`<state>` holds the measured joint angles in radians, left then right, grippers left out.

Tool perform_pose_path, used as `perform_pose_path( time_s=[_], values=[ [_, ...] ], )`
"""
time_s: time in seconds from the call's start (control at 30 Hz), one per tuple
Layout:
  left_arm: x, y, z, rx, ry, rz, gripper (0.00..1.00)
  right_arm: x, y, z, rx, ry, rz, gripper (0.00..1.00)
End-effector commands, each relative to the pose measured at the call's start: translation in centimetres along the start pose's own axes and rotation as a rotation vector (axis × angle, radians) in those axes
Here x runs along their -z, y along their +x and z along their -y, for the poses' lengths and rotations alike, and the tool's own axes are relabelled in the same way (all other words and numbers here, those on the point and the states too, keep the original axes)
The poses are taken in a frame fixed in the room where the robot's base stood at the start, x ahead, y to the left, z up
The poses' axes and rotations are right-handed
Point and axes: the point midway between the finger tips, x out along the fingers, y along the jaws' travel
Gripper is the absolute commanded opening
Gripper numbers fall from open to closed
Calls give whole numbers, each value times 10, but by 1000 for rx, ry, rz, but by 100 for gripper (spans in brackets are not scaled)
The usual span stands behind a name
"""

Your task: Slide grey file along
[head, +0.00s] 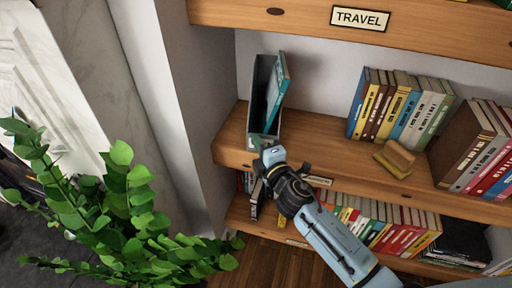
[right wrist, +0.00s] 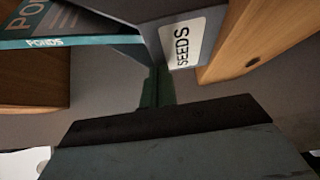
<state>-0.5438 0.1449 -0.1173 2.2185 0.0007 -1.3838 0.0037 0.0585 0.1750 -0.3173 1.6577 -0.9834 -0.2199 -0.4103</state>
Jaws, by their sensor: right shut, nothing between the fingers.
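The grey file (head: 263,85) stands upright at the left end of the middle shelf, with a teal book (head: 281,90) leaning in it and sticking out at the top. In the right wrist view the file's white SEEDS label (right wrist: 181,46) is close, and the teal book (right wrist: 75,42) shows at the left. My right gripper (head: 262,144) is shut and empty at the lower front of the file. Its fingertips (right wrist: 158,85) are close to the file's front near the label; I cannot tell if they touch. My left gripper is out of view.
The wooden shelf (head: 320,160) is bare between the file and a row of books (head: 400,105). A tan block-like object (head: 396,158) lies in front of that row. A lower shelf holds more books (head: 385,222). A leafy plant (head: 120,215) stands at the left.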

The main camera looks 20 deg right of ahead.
Motion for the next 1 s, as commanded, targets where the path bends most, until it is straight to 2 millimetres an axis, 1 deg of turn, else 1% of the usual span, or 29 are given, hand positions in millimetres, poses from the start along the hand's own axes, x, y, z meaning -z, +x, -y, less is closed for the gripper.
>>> perform_pose_path(
  time_s=[0.03, 0.07, 0.37, 0.47, 0.57, 0.67, 0.7, 0.8, 1.0],
  values=[
    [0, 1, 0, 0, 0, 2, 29, -4, 4, -1, -2, -2, 2, 0],
    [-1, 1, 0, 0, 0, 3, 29, -5, 4, -1, -1, -2, 2, 0],
    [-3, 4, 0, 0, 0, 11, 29, -3, 3, 0, -1, -1, 1, 0],
    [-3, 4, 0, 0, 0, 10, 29, 3, 0, 0, 0, 1, -2, 0],
    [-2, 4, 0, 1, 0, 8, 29, 14, -6, 0, 1, 3, -5, 0],
    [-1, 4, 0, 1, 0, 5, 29, 33, -16, 0, 1, 3, -12, 0],
    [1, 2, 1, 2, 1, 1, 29, 30, -26, 0, 3, 1, -9, 0],
    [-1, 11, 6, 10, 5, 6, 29, 29, -48, 0, 3, 0, -9, 0],
    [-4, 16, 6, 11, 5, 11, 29, 28, -86, 0, 1, 0, -10, 0]
  ],
)
